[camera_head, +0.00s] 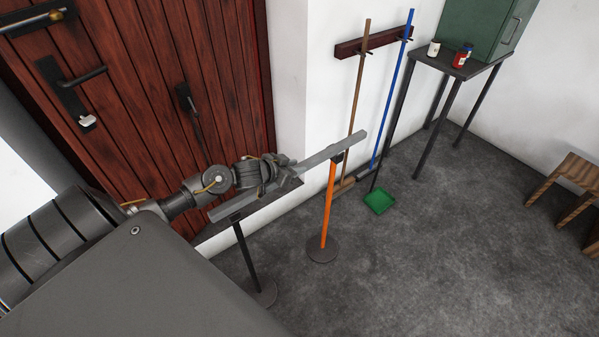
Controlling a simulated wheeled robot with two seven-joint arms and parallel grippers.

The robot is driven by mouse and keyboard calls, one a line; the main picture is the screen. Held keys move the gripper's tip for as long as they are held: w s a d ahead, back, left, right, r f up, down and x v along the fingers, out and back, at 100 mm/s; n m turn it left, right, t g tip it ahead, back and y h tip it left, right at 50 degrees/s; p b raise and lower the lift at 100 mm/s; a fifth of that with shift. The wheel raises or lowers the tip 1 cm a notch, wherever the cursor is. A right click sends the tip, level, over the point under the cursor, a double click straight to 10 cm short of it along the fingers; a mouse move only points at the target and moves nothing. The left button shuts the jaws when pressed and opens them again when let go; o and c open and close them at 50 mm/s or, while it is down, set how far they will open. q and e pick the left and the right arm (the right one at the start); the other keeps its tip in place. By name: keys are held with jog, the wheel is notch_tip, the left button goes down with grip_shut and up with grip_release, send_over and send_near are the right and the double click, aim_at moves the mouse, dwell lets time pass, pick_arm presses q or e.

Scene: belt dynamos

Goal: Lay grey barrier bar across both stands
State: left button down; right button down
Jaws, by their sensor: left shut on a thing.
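The grey barrier bar (320,155) is long and slanted, running from lower left to upper right in front of the door. My left gripper (277,180) is shut on it around its middle. One stand, with an orange post (328,207) and round dark base, is under the bar's right part; its dark top meets the bar in the picture. The other stand has a black post (247,255) and round base, below the bar's left end. Whether the bar rests on either top or hovers just above, I cannot tell. My right gripper is not in view.
A broom (358,85), a blue-handled tool (392,90) and a green dustpan (379,201) are by the wall. A tall table (455,68) carries a green cabinet (485,28). The front floor is clear.

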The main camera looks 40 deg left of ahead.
pick_arm(q)
jog(key=w+a+f+b, duration=0.1)
jog(key=a+f+b, duration=0.5)
jog(key=f+b, duration=0.2)
jog(key=shift+w+f+b, duration=0.4)
jog(key=shift+f, duration=0.65)
jog(key=c, duration=1)
grip_release()
jog(key=shift+f, duration=0.1)
